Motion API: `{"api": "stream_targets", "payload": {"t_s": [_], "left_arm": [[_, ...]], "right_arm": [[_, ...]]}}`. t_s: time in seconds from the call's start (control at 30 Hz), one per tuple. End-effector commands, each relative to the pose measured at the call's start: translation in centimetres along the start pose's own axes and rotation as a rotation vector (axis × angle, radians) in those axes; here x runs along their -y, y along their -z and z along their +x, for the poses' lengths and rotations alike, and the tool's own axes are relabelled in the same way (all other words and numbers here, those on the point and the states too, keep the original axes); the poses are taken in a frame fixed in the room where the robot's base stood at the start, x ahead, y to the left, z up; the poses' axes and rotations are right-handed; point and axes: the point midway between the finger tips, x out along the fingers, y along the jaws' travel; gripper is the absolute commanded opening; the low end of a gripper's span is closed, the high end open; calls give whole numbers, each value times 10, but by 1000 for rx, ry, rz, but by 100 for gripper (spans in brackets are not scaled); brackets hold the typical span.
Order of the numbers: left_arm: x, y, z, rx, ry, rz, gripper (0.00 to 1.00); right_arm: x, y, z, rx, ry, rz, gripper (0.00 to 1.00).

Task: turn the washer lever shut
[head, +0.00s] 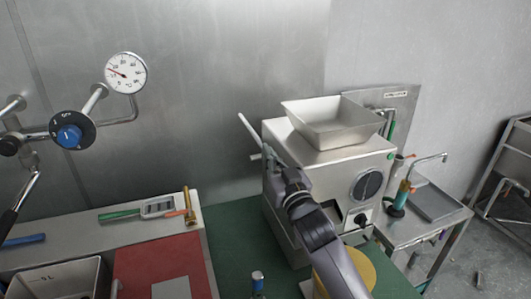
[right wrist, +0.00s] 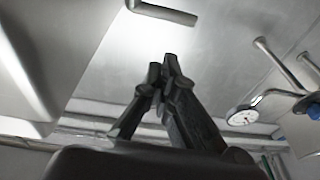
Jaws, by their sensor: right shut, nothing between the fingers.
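A pale lever (head: 249,131) sticks up at a slant from the upper left side of the steel grinder (head: 335,185). I cannot tell for sure that it is the washer lever. A bent pale handle, probably the same lever, shows at the top of the right wrist view (right wrist: 166,13). My right gripper (head: 272,158) is in front of the grinder, below and right of the lever in the head view. Its dark fingers (right wrist: 168,75) are shut, hold nothing, and look apart from the handle. The left gripper is out of view.
A white hopper (head: 332,118) tops the grinder. A round gauge (head: 126,73) and a blue knob (head: 69,136) are on wall pipes at left. A steel sink stand (head: 440,203) is at right. The green worktop (head: 232,235) left of the grinder is mostly clear.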

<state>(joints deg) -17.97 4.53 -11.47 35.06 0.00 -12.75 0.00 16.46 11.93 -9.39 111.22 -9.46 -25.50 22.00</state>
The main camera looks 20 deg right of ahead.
Motion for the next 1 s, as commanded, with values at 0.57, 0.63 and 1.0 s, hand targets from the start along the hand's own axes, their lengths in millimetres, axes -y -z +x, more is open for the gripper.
{"api": "stream_targets", "payload": {"t_s": [0.57,0.63,1.0], "left_arm": [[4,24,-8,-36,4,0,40],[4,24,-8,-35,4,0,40],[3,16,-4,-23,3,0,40]], "right_arm": [[0,-29,23,3,1,1,0],[0,-29,23,3,1,1,0],[3,-36,32,5,0,0,0]]}}
